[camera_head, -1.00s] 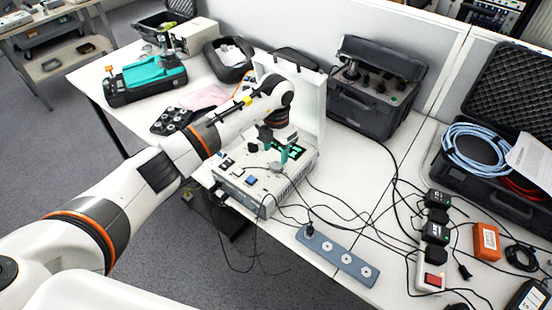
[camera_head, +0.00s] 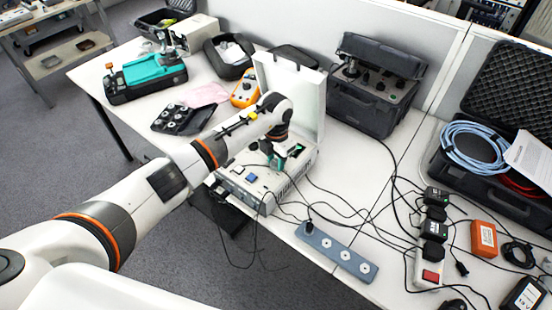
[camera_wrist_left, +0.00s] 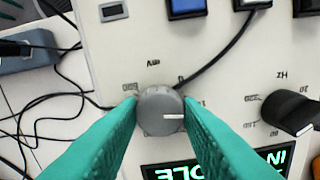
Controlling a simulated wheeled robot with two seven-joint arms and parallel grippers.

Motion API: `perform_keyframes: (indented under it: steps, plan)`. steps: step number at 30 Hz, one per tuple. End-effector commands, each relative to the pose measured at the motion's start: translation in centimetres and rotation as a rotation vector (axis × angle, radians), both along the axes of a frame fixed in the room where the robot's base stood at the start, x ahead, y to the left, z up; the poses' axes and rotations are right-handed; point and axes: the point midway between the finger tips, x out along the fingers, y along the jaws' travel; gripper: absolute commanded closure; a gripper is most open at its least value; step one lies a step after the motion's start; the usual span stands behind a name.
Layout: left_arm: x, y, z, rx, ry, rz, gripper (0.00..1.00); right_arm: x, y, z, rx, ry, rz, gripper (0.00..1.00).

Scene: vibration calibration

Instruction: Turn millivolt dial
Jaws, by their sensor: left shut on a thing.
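The calibrator (camera_head: 262,180) is a white box with an open lid, standing on the table. In the left wrist view its panel shows a grey round dial (camera_wrist_left: 160,108) with a white pointer line aimed right, beside "mV" lettering. My left gripper (camera_wrist_left: 160,112) has its teal fingers on both sides of this dial, shut on it. In the head view the left gripper (camera_head: 284,160) is over the panel, and the arm hides part of it. A black dial (camera_wrist_left: 288,112) sits to the right, and a lit green display (camera_wrist_left: 215,165) is partly hidden by the fingers.
Cables run over the table right of the box. A grey power strip (camera_head: 335,250) lies in front. A black case (camera_head: 375,95) stands behind, an orange meter (camera_head: 243,92) to the left. An open case with blue cable (camera_head: 475,150) is at right.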

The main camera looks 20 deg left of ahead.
Motion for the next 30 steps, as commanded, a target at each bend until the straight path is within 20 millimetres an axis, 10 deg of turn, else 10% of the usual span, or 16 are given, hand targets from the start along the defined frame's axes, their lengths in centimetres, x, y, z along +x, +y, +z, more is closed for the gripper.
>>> perform_keyframes:
  steps: [19, 20, 23, 30]
  plan:
    - [0.0, 0.0, 0.0, 0.000, 0.000, -0.188, 0.91, 0.0, 0.0, -2.3, 0.000, 0.000, 0.000, 0.48]
    - [0.0, 0.0, 0.0, 0.000, 0.000, -0.188, 0.63, 0.0, 0.0, -2.3, -0.001, 0.000, 0.000, 0.48]
    - [0.0, 0.0, 0.0, 0.000, 0.000, -0.188, 0.47, 0.0, -0.1, -2.3, -0.001, 0.000, 0.001, 0.48]
    - [0.0, 0.0, 0.0, 0.000, 0.000, -0.188, 0.46, 0.0, -0.2, -2.3, -0.002, 0.001, 0.001, 0.48]
